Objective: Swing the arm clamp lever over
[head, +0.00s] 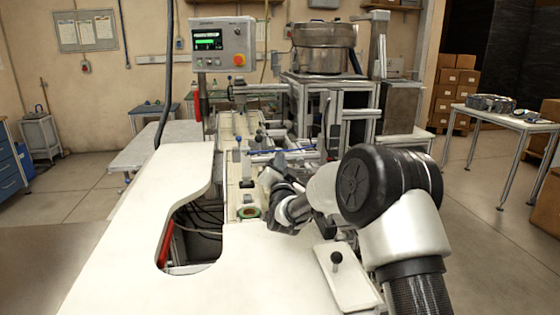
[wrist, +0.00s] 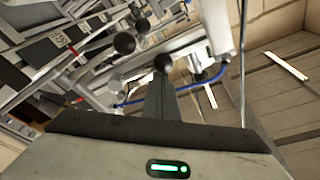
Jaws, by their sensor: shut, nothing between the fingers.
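My gripper (head: 272,178) reaches over the machine's narrow track in the head view. In the wrist view its dark fingers (wrist: 162,98) are shut together with nothing between them. A black ball knob (wrist: 163,62) shows right at the fingertips; I cannot tell whether they touch. Two more black ball knobs (wrist: 125,43) and (wrist: 142,25) show beyond, up and to the left. In the head view, small levers with dark knobs (head: 237,141) stand on the track behind my gripper. Which knob belongs to the arm clamp lever is unclear.
A blue hose (wrist: 205,78) runs close past the fingers. A white worktop (head: 140,215) with a cut-out lies in front. A control panel (head: 222,42) and a steel bowl (head: 324,46) stand behind.

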